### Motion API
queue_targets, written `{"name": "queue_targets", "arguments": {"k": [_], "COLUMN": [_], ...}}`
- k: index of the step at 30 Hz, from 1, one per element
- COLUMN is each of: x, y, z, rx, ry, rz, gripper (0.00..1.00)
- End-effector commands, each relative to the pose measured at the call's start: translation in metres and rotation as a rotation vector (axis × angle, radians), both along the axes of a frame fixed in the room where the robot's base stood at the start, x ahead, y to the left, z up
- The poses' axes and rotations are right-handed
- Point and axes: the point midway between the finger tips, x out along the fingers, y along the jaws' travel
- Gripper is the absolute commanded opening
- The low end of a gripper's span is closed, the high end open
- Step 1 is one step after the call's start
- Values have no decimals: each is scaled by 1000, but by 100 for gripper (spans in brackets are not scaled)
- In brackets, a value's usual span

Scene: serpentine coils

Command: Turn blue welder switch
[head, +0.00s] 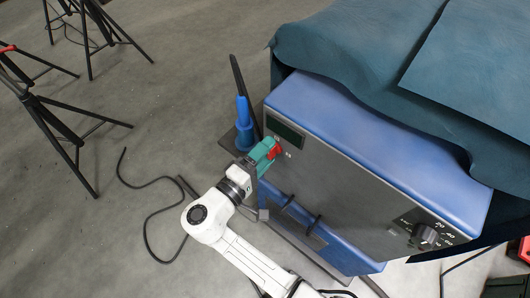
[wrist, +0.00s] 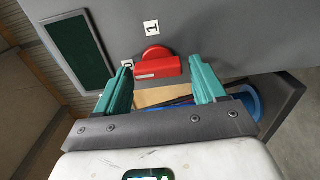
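The blue welder (head: 330,140) is a large box with a blue top and a dark grey front panel. Its red switch (wrist: 157,65) sits on that panel between a "1" label (wrist: 151,28) and a partly hidden "0" label (wrist: 128,63). The switch also shows in the head view (head: 275,151). My gripper (wrist: 160,78) has teal fingers spread apart, one to the left and one to the right of the red switch. The gap between them holds nothing. In the head view my gripper (head: 265,150) is at the panel's upper left, partly covering the switch. Contact cannot be told.
A dark display (wrist: 77,48) is left of the switch. A black knob (head: 427,234) with a number scale is at the panel's right. A dark teal cover (head: 370,50) drapes over the welder. Black tripods (head: 60,110) and a cable (head: 150,185) are on the floor at left.

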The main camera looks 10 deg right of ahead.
Motion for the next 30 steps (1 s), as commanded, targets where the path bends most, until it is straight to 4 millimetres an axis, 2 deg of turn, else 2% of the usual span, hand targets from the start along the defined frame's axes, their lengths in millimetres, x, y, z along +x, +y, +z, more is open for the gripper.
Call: {"name": "queue_targets", "arguments": {"k": [3,13,24,30], "x": [0,-6,-52,-71], "y": [0,6,53,71], "z": [0,0,-1,-1], "rx": [1,1,1,0], "ry": [-1,-1,-2,-1], "rz": [-2,0,3,1], "gripper": [79,79,79,79]}}
